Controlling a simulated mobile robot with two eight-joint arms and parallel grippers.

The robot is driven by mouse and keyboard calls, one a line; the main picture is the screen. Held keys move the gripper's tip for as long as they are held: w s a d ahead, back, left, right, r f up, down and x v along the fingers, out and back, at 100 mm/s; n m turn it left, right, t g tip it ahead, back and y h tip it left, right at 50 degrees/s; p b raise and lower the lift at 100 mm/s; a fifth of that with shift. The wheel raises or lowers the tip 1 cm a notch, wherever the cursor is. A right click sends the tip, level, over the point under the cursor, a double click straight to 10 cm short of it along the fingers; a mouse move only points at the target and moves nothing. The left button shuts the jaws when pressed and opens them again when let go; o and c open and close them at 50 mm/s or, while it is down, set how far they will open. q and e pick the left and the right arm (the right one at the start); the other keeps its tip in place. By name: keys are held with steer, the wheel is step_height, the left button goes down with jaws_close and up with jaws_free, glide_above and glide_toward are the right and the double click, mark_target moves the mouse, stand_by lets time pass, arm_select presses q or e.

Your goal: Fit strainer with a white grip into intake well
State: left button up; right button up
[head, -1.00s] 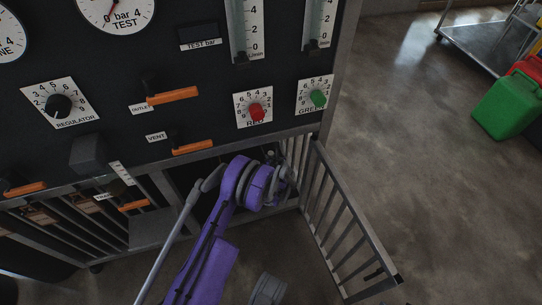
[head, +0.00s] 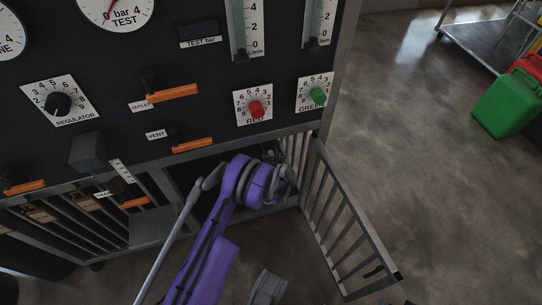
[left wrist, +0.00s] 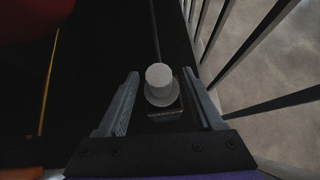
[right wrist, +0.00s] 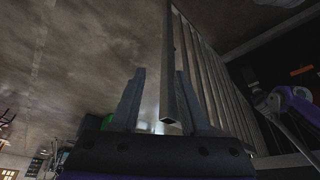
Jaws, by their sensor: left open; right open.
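The strainer's white grip (left wrist: 160,82) shows in the left wrist view as a short pale cylinder with a wider rim. It stands between the two fingers of my left gripper (left wrist: 162,98), which is open with gaps on both sides. In the head view my left gripper reaches into the dark space under the panel, largely hidden by its own purple arm. My right gripper (right wrist: 160,98) is open in the right wrist view. A gate post shows between its fingers; I cannot tell how far beyond them it is. I cannot make out the intake well.
A barred gate (head: 345,225) stands swung out to the right of the opening. The black panel (head: 120,60) with orange levers hangs above my left arm. A green container (head: 505,105) and a metal cart (head: 480,40) stand at the far right. The floor between is clear.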

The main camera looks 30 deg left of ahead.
arm_select(q)
step_height(320, 180, up, 6)
steer(key=s+d+p, duration=0.2)
steer(key=p, duration=0.1)
steer(key=shift+r, duration=0.15)
steer(key=shift+d, duration=0.1)
